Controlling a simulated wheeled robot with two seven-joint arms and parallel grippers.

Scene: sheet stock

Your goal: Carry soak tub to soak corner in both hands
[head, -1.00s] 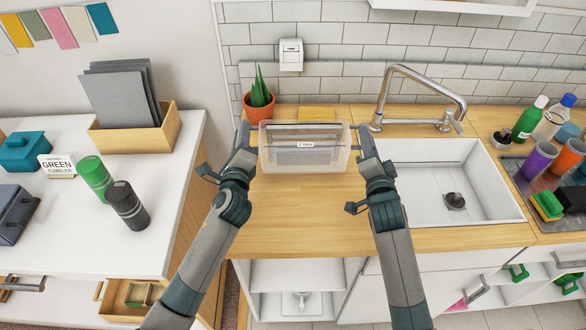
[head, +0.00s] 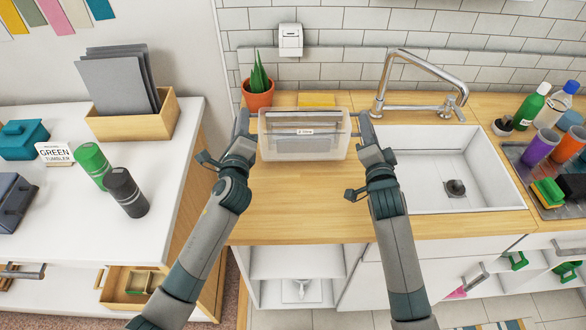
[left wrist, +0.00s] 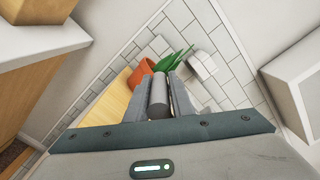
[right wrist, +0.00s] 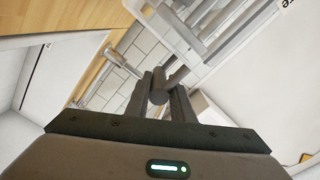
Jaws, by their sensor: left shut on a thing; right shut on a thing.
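The soak tub (head: 300,152) is a clear plastic box with a small label on its front wall. It is over the wooden counter (head: 290,208), left of the sink; I cannot tell whether its base touches the wood. My left gripper (head: 246,126) is shut on its left handle, a grey bar (left wrist: 158,98). My right gripper (head: 365,124) is shut on its right handle (right wrist: 160,92). The tub looks level. Its wall also shows in the right wrist view (right wrist: 222,40). A grey thing shows through the front wall. No marked soak corner is readable.
A potted plant (head: 258,93) stands behind the tub's left, a yellow sponge-like block (head: 317,100) behind it. The sink (head: 450,175) and faucet (head: 420,85) are at the right. A white cabinet with tumblers (head: 126,193) is at the left. The front counter is clear.

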